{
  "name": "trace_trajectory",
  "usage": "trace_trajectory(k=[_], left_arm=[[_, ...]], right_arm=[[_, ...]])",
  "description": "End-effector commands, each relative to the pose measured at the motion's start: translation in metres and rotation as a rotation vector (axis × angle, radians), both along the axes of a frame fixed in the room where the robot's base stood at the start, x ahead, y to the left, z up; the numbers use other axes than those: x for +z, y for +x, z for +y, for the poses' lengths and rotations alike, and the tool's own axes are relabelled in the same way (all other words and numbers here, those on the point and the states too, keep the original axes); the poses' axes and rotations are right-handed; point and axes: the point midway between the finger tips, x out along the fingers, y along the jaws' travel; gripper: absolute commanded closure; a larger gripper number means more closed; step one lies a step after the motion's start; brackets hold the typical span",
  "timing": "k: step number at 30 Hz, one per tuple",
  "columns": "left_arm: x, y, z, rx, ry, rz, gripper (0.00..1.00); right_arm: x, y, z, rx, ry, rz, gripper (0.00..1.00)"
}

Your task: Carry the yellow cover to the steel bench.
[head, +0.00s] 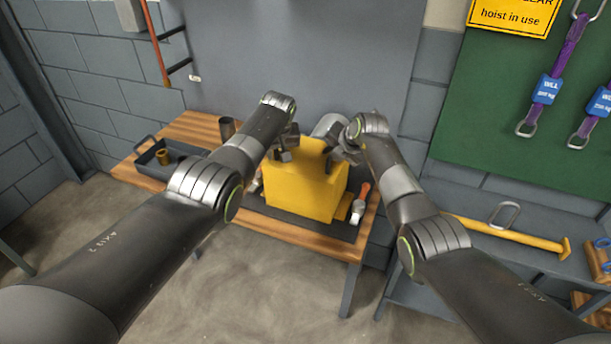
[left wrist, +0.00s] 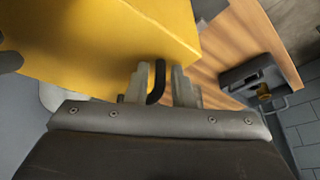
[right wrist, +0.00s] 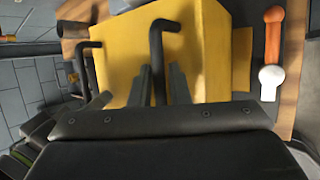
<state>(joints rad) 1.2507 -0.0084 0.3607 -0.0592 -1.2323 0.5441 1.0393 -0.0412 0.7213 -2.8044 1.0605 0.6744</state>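The yellow cover (head: 305,187) sits on a dark mat on the wooden bench (head: 195,128), with black bent handles on it. In the left wrist view my left gripper (left wrist: 158,80) has one handle (left wrist: 158,76) between its fingers, with a gap visible on one side. In the right wrist view my right gripper (right wrist: 162,78) has another handle (right wrist: 156,50) between its fingers, with a gap on the right. Both grippers look open around the handles. In the head view my arms partly hide them. The grey steel bench (head: 500,238) stands at the right.
An orange-handled tool (head: 360,203) lies just right of the cover. A dark tray (head: 148,158) with a brass piece and a dark cup (head: 226,126) stand at the left. A yellow bar (head: 515,235) and a metal ring (head: 504,214) occupy part of the steel bench.

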Motion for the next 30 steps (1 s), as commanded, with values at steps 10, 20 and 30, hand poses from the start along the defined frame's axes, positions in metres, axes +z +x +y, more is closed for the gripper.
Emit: trace_trajectory(k=[10, 20, 30], left_arm=[[0.0004, 0.0001, 0.0002, 0.0, 0.0, 0.0, 1.0], [0.0004, 0.0002, 0.0007, 0.001, 0.001, -0.001, 1.0], [0.0005, 0.0003, 0.0011, 0.002, 0.0, -0.001, 1.0]], right_arm=[[-0.0001, -0.0001, -0.0003, 0.0, -0.001, 0.001, 1.0], [-0.0002, -0.0001, -0.0007, 0.0, -0.001, 0.001, 1.0], [-0.0003, -0.0001, -0.0011, -0.001, -0.001, 0.001, 1.0]])
